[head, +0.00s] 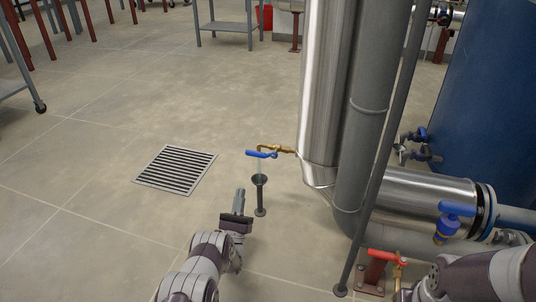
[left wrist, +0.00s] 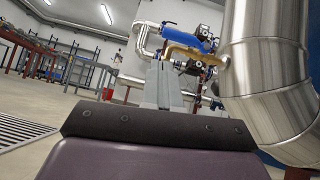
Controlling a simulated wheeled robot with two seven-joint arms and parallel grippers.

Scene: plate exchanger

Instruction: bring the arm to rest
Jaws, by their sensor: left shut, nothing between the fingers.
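My left gripper (head: 239,196) is shut and empty in the head view, in front of the pipes and above the floor. Its closed grey fingers also show in the left wrist view (left wrist: 164,84). A small brass valve with a blue lever (head: 262,154) sits just beyond the fingertips, on the big silver pipe; the fingers look apart from it. The blue lever and brass body also show close ahead in the left wrist view (left wrist: 190,38). Part of my right arm (head: 480,278) shows at the lower right, but its gripper is out of the picture.
A grey funnel drain (head: 260,192) stands below the blue-lever valve. Tall silver and grey pipes (head: 327,90) rise at the right of my left gripper. A red-handled valve (head: 386,257) is near my right arm. A floor grate (head: 176,169) lies at left, with open floor around it.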

